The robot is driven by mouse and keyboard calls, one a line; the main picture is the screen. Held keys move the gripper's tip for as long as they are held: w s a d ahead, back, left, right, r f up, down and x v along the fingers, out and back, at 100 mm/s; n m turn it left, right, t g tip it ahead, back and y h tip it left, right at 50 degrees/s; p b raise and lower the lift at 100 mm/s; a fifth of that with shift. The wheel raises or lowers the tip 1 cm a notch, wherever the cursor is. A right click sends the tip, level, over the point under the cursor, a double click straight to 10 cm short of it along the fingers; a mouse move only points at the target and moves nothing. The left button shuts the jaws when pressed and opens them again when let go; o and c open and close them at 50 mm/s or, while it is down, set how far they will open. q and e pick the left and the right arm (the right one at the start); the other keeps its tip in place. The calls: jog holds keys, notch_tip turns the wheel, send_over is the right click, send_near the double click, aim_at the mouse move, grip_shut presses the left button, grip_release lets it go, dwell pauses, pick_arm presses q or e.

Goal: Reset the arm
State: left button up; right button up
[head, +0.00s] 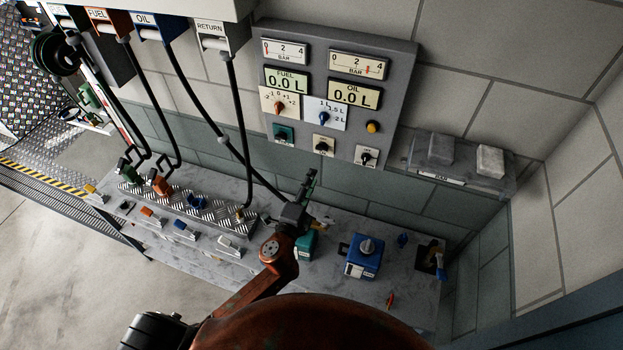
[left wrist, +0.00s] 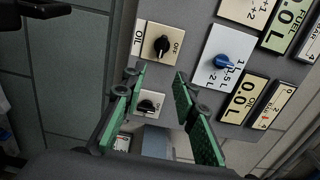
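My left gripper (head: 308,183) is near the middle of the head view, at the end of my rust-red arm, in front of the wall and above the bench's back edge. In the left wrist view, the two green-padded fingers of the left gripper (left wrist: 157,76) stand apart with nothing held between them. Beyond them is the control panel (left wrist: 190,30), with a black OFF knob (left wrist: 149,105) seen in the gap and another black knob (left wrist: 161,44) above. The fingers look apart from the panel. My right gripper is not in view.
The bench (head: 330,265) carries a blue tank (head: 363,258), a teal item (head: 306,245) partly behind my arm, and a metal rack (head: 215,212) with nozzles. Black hoses (head: 236,130) hang close left of my gripper. A grey shelf (head: 460,165) juts out right.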

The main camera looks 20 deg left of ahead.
pick_arm(q)
jog(key=s+a+f+n+g+y, duration=0.5)
jog(key=s+a+f+n+g, duration=0.2)
jog(key=s+a+f+n, duration=0.65)
jog(key=s+a+f+n+g+h, duration=0.15)
jog(key=s+f+g, duration=0.25)
jog(key=s, duration=0.6)
jog(key=s+a+f+n+g+h, duration=0.1)
jog(key=s+f+n+g+h, duration=0.2)
jog(key=s, duration=0.6)
notch_tip(320, 180, down, 40)
jog(key=d+g+b, duration=0.1)
jog(key=g+b, duration=0.1)
jog(key=b, duration=0.8)
jog(key=s+f+b, duration=0.4)
jog(key=s+f, duration=0.6)
jog(key=f, duration=0.4)
jog(key=s+f+g+b, duration=0.1)
jog(key=s+f+b, duration=0.4)
jog(key=s+f, duration=0.6)
notch_tip(320, 180, down, 4)
jog(key=shift+d+r+m, duration=0.25)
jog(key=shift+m, duration=0.15)
